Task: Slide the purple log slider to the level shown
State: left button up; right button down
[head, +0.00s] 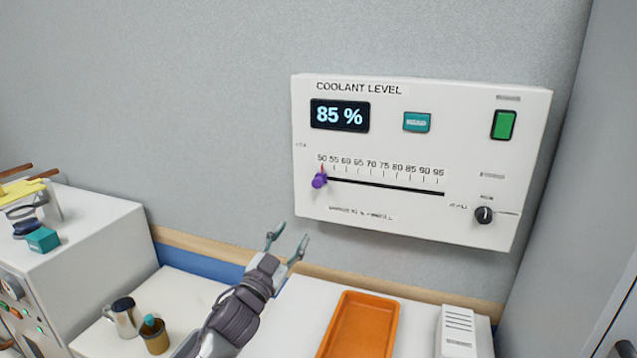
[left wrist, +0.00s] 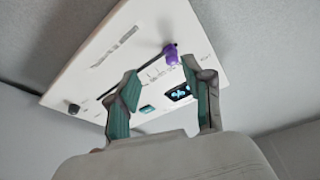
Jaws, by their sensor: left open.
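A white wall panel (head: 400,215) labelled COOLANT LEVEL has a display (head: 340,115) that reads 85 %. Below it runs a black slot (head: 400,188) under a scale marked from 50 to about 95. The purple slider knob (head: 319,180) is at the slot's left end, by the 50 mark. The knob also shows in the left wrist view (left wrist: 171,55), beyond and between the fingers. My left gripper (head: 287,245) is open and empty, below and slightly left of the knob, apart from it. My right gripper does not show.
The panel also has a teal button (head: 417,122), a green switch (head: 503,125) and a black dial (head: 484,215). Below are an orange tray (head: 360,325), a metal mug (head: 123,318), a brown cup (head: 155,338) and a white device (head: 457,330). A white machine (head: 95,235) stands left.

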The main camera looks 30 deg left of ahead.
aim_at(316, 186)
pick_arm(q)
jog(key=shift+m+t+h, duration=0.3)
jog(key=shift+m+t, duration=0.1)
jog(key=shift+t, duration=0.3)
jog(key=p+x, duration=0.1)
jog(key=x, duration=0.3)
jog(key=r+p+x, duration=0.1)
jog(key=p+x, duration=0.1)
jog(key=x, duration=0.3)
jog(key=s+r+p+x, duration=0.1)
jog(key=x, duration=0.4)
jog(key=shift+w+a+r+p, duration=0.1)
jog(key=shift+a+r+p, duration=0.05)
jog(key=shift+r+p, duration=0.15)
jog(key=shift+w+r, duration=0.1)
jog(key=shift+w, duration=0.35)
grip_shut()
